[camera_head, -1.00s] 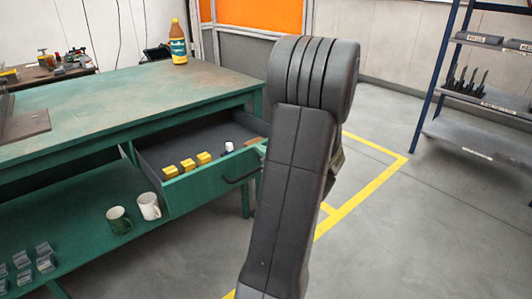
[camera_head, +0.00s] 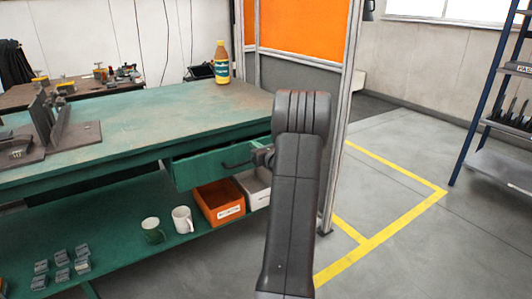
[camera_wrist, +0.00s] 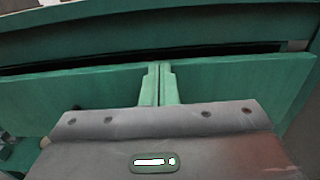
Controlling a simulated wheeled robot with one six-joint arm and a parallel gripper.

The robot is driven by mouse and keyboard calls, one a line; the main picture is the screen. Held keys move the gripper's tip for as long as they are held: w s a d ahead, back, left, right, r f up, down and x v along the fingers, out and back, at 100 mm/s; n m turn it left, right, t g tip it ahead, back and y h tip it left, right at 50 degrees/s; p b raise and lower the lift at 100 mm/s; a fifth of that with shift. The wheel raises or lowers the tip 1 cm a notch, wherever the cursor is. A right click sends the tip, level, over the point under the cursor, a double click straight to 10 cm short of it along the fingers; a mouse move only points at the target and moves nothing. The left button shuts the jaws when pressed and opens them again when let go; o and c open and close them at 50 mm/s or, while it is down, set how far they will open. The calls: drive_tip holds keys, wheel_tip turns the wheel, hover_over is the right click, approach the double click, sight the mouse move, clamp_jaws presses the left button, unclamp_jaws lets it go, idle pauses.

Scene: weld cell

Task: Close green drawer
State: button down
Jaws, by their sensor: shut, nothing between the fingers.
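The green drawer (camera_head: 205,170) is under the top of the green workbench (camera_head: 150,118). Its front sticks out only a little, and its contents are hidden.
On the lower shelf stand a green mug (camera_head: 153,231), a white mug (camera_head: 182,219), an orange bin (camera_head: 220,202), a pale bin (camera_head: 256,188) and several grey metal pieces (camera_head: 62,265). A bottle (camera_head: 222,64) stands on the bench. The floor at right is clear up to a shelving rack (camera_head: 500,165).

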sight(246, 136)
drive_tip(key=x, duration=0.3)
drive_tip(key=shift+w, duration=0.1)
drive_tip(key=shift+w+a+r, duration=0.15)
drive_tip(key=shift+w+r, duration=0.05)
drive_tip(key=shift+r, duration=0.15)
